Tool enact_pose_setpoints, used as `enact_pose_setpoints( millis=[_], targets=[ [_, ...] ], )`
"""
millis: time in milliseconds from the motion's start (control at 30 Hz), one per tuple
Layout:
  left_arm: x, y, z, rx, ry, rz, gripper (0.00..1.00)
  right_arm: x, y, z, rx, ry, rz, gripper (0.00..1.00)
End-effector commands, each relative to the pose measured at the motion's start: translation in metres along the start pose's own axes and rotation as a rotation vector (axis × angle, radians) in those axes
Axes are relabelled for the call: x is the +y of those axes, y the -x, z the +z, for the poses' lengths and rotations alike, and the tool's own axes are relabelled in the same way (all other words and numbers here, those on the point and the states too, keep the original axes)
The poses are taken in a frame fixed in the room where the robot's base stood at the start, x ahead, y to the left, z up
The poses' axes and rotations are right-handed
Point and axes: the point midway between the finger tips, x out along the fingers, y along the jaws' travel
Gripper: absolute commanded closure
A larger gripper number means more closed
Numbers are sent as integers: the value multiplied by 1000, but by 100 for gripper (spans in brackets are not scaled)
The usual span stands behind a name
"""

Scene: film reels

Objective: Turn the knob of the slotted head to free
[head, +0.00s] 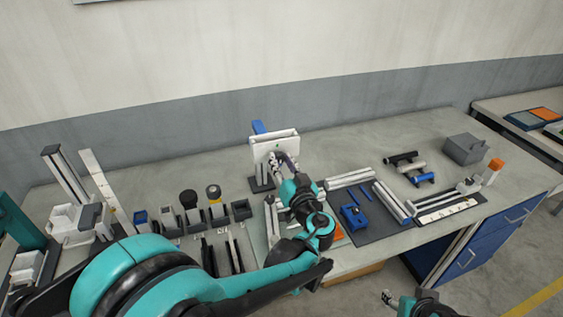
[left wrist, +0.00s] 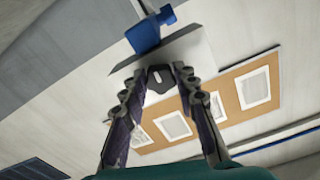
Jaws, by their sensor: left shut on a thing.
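The slotted head (head: 290,136) is a white upright block with a blue part (head: 258,127) at its top left, standing at the back middle of the bench. In the left wrist view its pale face (left wrist: 195,58) is seen close, with the blue part (left wrist: 148,34) above. A dark grey knob (left wrist: 160,79) shows between my left fingertips. My left gripper (head: 277,159) is at the front of the head; in the left wrist view (left wrist: 160,88) its fingers are shut on the knob. Knob markings are not readable. My right gripper (head: 388,298) is low at the bottom, off the bench.
Several small dark holders (head: 217,211) stand left of the head. A dark mat (head: 380,222) with a blue block (head: 354,215) and silver rollers lies to the right. A grey box (head: 465,149) is at the back right. Bare bench shows behind the head.

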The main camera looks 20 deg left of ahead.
Motion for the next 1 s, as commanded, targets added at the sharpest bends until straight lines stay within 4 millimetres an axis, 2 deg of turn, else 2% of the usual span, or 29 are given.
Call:
enact_pose_setpoints(
  millis=[300,733,767,833,1000],
  targets=[
    [0,0,0,-1,85,0,100,0,0,0,0,0,0,47],
    [0,0,0,-1,94,0,100,0,0,0,0,0,0,47],
    [0,0,0,-1,94,0,68,0,0,0,0,0,0,47],
    [0,0,0,-1,94,0,50,0,0,0,0,0,0,47],
    [0,0,0,0,93,0,50,0,0,0,0,0,0,47]
  ],
)
